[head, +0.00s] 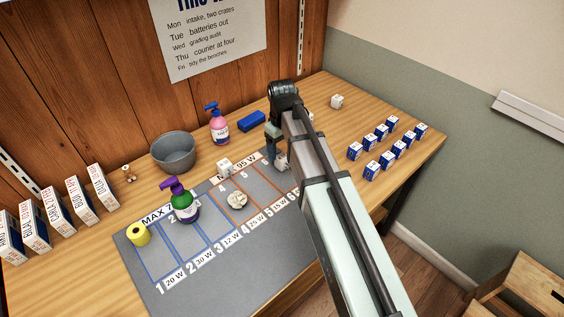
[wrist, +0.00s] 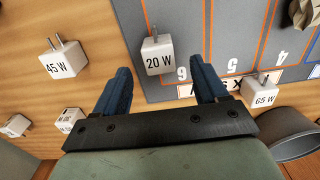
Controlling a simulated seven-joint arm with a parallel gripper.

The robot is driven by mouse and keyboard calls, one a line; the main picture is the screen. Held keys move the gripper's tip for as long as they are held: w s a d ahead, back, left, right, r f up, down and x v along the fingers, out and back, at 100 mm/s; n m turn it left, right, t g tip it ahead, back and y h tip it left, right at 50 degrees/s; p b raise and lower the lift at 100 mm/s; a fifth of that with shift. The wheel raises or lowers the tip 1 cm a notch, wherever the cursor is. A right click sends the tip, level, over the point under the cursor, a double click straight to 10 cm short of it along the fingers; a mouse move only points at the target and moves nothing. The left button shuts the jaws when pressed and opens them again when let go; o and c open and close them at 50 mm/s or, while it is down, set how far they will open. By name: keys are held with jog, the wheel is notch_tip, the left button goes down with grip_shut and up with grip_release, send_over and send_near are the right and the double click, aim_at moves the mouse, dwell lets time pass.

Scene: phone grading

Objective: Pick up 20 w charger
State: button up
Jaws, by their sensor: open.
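The 20 W charger (wrist: 158,62) is a white cube with prongs, its label facing up in the wrist view. It is by the edge of the grey mat, near lane 6. My gripper (wrist: 160,72) is open, with one blue finger on each side of the charger in that view; I see no contact. In the head view my gripper (head: 274,138) points down over the mat's far right corner. A white charger (head: 281,163) shows just below it, partly hidden by my arm.
A 45 W charger (wrist: 63,62) and a 65 W charger (wrist: 260,90) stand either side. The grey bowl (head: 174,152), pink bottle (head: 219,128) and green bottle (head: 184,205) stand left of my gripper. Small blue boxes (head: 382,131) stand at right.

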aim_at(282, 157)
jog(key=shift+f, duration=2.5)
jog(key=c, duration=1.1)
